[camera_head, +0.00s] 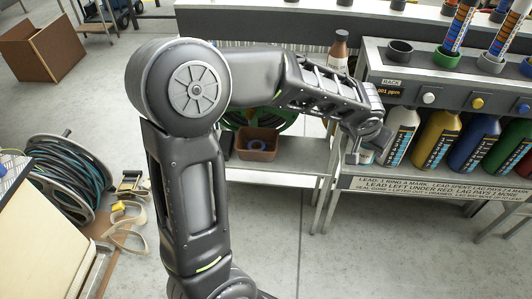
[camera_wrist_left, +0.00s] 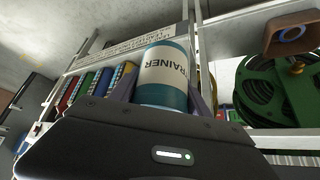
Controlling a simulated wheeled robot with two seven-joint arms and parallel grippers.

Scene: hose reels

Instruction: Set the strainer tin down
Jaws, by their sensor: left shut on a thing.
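The strainer tin (camera_wrist_left: 166,72), a teal can with a white label reading "TRAINER" in the visible part, is in my left gripper (camera_wrist_left: 164,90) in the left wrist view. A finger stands on each side of it, closed on its body. In the head view my left arm reaches right, and the left gripper (camera_head: 364,148) is at the front of the bottle shelf, left of the bottles. The tin is mostly hidden there by the wrist and gripper. I cannot tell whether its base touches anything. My right gripper is in neither view.
Several coloured bottles (camera_head: 435,135) stand on the right rack, above a lettered shelf edge (camera_head: 430,188). A hose reel (camera_head: 68,175) and straps (camera_head: 125,220) lie on the left floor.

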